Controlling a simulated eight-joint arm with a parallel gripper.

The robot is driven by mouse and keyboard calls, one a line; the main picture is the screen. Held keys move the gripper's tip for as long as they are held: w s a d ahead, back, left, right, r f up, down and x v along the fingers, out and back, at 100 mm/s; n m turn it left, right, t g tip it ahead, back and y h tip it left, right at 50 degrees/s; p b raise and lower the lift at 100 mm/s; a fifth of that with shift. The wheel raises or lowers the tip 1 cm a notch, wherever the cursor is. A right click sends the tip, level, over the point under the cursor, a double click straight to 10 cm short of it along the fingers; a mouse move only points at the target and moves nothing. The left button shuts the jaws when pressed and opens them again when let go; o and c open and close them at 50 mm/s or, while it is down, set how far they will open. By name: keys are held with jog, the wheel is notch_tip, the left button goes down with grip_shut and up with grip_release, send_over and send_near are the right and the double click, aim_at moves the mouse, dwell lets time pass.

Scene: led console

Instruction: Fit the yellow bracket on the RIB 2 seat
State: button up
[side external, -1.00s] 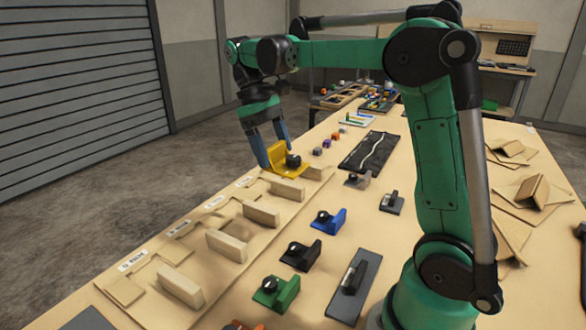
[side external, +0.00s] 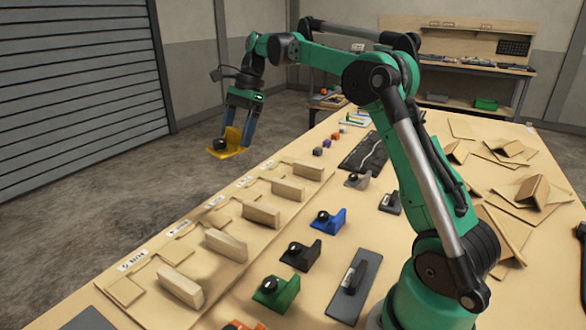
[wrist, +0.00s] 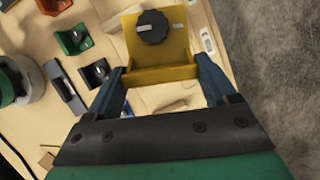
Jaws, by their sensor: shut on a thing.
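The yellow bracket (side external: 232,149) is an L-shaped piece with a black knob. My gripper (side external: 238,128) is shut on it and holds it in the air past the left edge of the table, apart from the seats. In the wrist view the bracket (wrist: 178,68) sits between the two blue fingers (wrist: 160,82), with its black knob toward the top. A row of wooden seats with upright blocks (side external: 226,246) runs along the table's left side. Small white labels (side external: 132,261) stand beside them, too small to read surely, so I cannot tell which seat is RIB 2.
Blue (side external: 330,221), black (side external: 300,255) and green (side external: 276,293) brackets stand right of the seats. A grey plate with a dark handle (side external: 350,285) lies near them. Folded cardboard (side external: 530,196) lies at the right. The air around my gripper is clear.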

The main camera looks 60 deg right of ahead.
jog(key=d+r+m+t+h, duration=0.3)
jog(key=d+m+h, duration=0.1)
jog(key=d+m, duration=0.95)
jog(key=m, duration=0.2)
send_near(267, 189)
jog(key=shift+n, duration=0.25)
jog(key=x, duration=0.6)
jog(key=o, duration=1.4)
jog(key=shift+f, duration=0.1)
jog(key=shift+c, duration=0.2)
